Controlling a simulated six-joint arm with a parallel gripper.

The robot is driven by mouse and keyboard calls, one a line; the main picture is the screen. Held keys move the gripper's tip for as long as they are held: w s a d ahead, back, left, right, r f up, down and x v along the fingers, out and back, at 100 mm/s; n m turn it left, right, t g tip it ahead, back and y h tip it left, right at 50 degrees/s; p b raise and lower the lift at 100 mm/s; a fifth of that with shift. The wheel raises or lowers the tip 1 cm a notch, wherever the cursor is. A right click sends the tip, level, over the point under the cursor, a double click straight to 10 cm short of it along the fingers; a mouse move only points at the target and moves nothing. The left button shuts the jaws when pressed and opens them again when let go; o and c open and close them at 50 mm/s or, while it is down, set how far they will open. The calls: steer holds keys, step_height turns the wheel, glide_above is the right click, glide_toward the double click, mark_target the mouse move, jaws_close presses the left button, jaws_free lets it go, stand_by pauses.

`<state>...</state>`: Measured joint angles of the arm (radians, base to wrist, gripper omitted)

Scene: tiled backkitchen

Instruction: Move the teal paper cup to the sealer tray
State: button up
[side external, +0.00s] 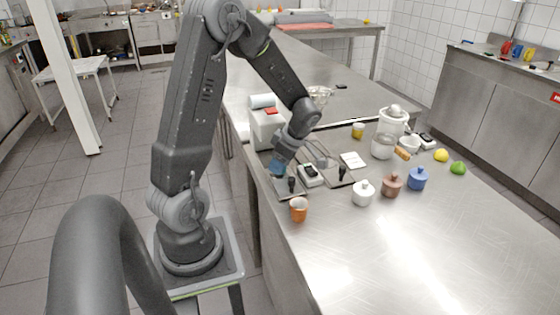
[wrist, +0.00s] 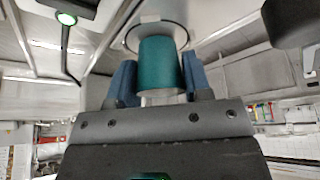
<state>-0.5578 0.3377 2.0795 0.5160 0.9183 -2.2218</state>
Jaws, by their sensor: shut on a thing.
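The teal paper cup (wrist: 160,62) sits between the two blue fingertips of my gripper (wrist: 158,82) in the wrist view. My gripper is shut on the cup. A round rim (wrist: 186,38) shows around the cup's far end; whether they touch is unclear. In the side view my gripper (side external: 278,167) is low over the left part of the steel counter, and the cup cannot be made out clearly there. A pale machine with a roll on top (side external: 264,127) stands just behind it. I cannot tell for sure which part is the sealer tray.
Dark flat plates with black knobs (side external: 291,186) lie near my gripper, with a small black-and-white device (side external: 311,175) between them. An orange cup (side external: 299,209) stands in front. White (side external: 363,194), brown (side external: 391,186) and blue (side external: 417,179) lidded pots stand to the right. The front counter is clear.

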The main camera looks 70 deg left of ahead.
steer(key=shift+f, duration=0.2)
stand_by(0.3)
steer(key=o, duration=1.4)
steer(key=shift+r, duration=3.6)
steer(key=shift+a, duration=0.1)
